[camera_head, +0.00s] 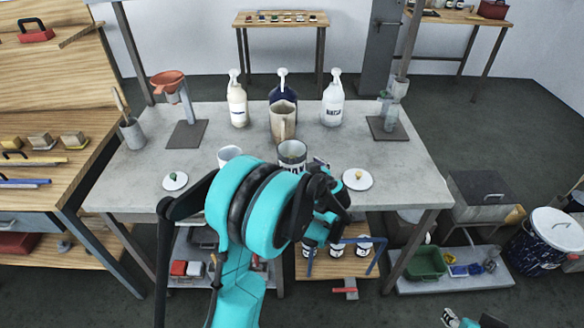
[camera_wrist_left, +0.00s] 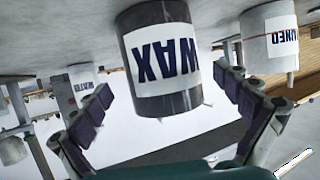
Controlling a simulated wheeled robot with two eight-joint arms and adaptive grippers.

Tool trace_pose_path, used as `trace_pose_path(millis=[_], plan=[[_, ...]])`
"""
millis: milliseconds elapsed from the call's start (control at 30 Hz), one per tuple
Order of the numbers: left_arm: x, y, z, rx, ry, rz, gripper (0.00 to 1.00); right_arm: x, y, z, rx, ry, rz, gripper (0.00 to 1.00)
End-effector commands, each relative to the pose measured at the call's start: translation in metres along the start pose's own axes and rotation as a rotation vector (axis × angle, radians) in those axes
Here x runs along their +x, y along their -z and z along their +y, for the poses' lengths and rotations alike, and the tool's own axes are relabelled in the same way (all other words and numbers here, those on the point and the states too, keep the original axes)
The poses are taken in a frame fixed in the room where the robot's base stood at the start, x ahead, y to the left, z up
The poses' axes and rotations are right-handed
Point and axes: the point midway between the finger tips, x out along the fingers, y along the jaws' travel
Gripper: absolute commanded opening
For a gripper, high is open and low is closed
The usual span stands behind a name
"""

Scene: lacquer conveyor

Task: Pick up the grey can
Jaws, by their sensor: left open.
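The grey can (camera_head: 292,150) stands on the grey table, its lower part hidden behind my left arm in the head view. In the left wrist view the grey can (camera_wrist_left: 160,98) appears upside down, with a white label reading WAX. My left gripper (camera_wrist_left: 166,86) is open, with one finger on each side of the can and visible gaps. In the head view my arm hides most of that gripper. A part of my right arm shows at the bottom right edge of the head view; its jaw state is unclear.
On the table (camera_head: 340,215), a white can (camera_head: 229,155) stands left of the grey can and a beige jug (camera_head: 283,121) behind it. Bottles (camera_head: 333,103) stand farther back. Lids (camera_head: 175,181) lie near the front edge. A labelled white can (camera_wrist_left: 268,38) flanks the right finger.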

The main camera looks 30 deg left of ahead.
Motion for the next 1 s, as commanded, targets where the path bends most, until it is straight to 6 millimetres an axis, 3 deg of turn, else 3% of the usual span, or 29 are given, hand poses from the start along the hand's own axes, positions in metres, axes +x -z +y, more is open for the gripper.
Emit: trace_pose_path(millis=[367, 600, 667, 867, 1000], plan=[[0.050, -0.002, -0.003, 0.001, 0.001, -0.001, 1.00, 0.020, -0.015, 0.000, 0.000, 0.000, 0.000, 0.41], [0.052, 0.001, -0.002, 0.001, -0.002, -0.001, 1.00, 0.019, -0.014, 0.000, 0.000, 0.000, 0.000, 0.41], [0.052, 0.001, -0.002, 0.001, -0.001, -0.001, 0.87, 0.019, -0.014, 0.000, 0.000, 0.000, 0.000, 0.41], [0.052, 0.001, -0.002, 0.001, -0.001, -0.002, 0.34, 0.019, -0.014, 0.000, 0.000, 0.000, 0.000, 0.41], [0.052, 0.001, -0.002, 0.002, -0.001, -0.001, 0.32, 0.019, -0.014, 0.000, 0.000, 0.000, 0.000, 0.41]])
